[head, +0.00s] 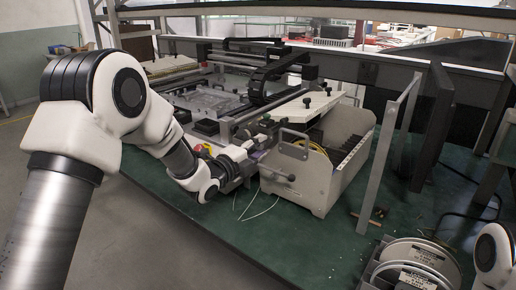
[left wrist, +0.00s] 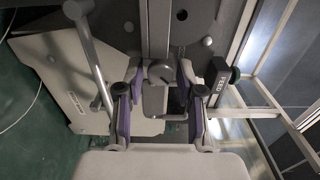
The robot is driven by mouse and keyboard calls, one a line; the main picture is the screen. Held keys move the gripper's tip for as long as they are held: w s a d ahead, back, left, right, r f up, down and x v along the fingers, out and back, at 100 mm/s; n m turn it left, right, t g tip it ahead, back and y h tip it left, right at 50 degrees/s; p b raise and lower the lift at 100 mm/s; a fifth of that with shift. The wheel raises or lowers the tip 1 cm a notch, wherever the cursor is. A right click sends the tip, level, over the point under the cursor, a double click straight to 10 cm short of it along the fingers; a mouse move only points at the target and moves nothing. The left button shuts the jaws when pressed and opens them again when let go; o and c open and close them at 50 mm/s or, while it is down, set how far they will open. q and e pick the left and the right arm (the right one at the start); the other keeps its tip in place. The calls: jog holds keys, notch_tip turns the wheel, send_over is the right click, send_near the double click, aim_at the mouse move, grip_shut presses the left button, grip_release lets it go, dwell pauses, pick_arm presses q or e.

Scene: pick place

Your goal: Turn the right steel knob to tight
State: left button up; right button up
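My left gripper (head: 262,156) reaches from the left to the near side of the frame machine, just left of the grey metal box. In the left wrist view its two purple-padded fingers (left wrist: 159,78) stand apart. A grey steel knob (left wrist: 160,72) with a rounded head sits between the fingertips, with narrow gaps seeming to show on both sides. In the head view the knob is hidden behind the gripper and wrist. I cannot tell its tightness. My right gripper is out of view.
The grey metal box (head: 313,195) with a handle and a ball-ended lever (head: 280,175) stands close right of the gripper. A metal upright (head: 385,160) and wire spools (head: 418,262) are farther right. The green tabletop (head: 265,240) in front is mostly clear.

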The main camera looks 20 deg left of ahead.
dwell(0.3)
pick_arm(q)
jog(key=v, duration=1.2)
